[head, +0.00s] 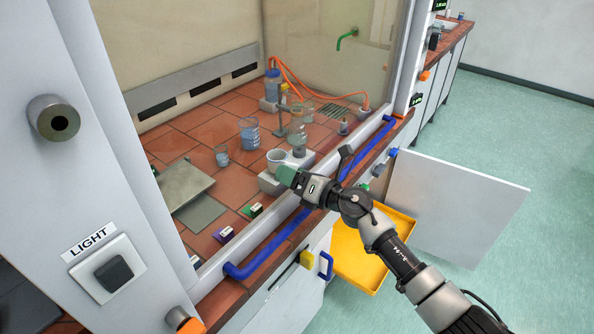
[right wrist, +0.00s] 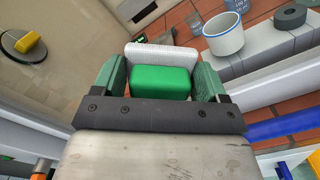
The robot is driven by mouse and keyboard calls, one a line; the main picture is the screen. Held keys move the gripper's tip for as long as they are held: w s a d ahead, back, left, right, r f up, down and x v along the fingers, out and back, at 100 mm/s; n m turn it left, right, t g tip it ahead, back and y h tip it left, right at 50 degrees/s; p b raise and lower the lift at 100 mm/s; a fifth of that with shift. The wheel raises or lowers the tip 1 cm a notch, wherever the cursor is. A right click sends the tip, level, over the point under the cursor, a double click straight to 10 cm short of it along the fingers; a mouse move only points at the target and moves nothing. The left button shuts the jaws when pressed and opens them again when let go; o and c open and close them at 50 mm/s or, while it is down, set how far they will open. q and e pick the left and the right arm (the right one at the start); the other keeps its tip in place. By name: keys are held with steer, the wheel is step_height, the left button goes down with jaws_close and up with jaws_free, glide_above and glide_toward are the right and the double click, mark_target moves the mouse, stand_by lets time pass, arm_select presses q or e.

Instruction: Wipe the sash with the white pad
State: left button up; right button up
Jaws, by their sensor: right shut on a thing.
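The sash is the clear front of the fume cupboard, with a white bottom rail (head: 226,252) and a long blue handle (head: 262,250). My right gripper (head: 285,175) is at the front of the cupboard, around the middle of the sash's width. It is shut on the white pad (right wrist: 160,55), held by its green block (right wrist: 161,82) between two green fingers. The pad's white face points away from the wrist. I cannot tell whether the pad touches the sash. My left gripper is not in view.
Inside the cupboard stand a white mug (head: 277,160), beakers (head: 249,133), a clamp stand and an orange hose (head: 330,97). A grey plate (head: 184,186) lies at the left. Below, a white door (head: 455,205) stands open beside a yellow tray (head: 362,272).

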steer(key=shift+s+a+r+p, duration=0.1)
steer(key=shift+s+a+p, duration=0.3)
steer(key=shift+s+p, duration=0.1)
steer(key=shift+s+a, duration=0.15)
steer(key=shift+w+d+b, duration=0.35)
steer(key=shift+w+b, duration=0.05)
steer(key=shift+b, duration=0.05)
steer(key=shift+w+d+b, duration=0.65)
steer(key=shift+w+d, duration=0.05)
steer(key=shift+w, duration=0.25)
steer(key=p+v, duration=0.1)
steer(key=v, duration=0.4)
steer(key=shift+d+p, duration=0.1)
steer(key=shift+p, duration=0.25)
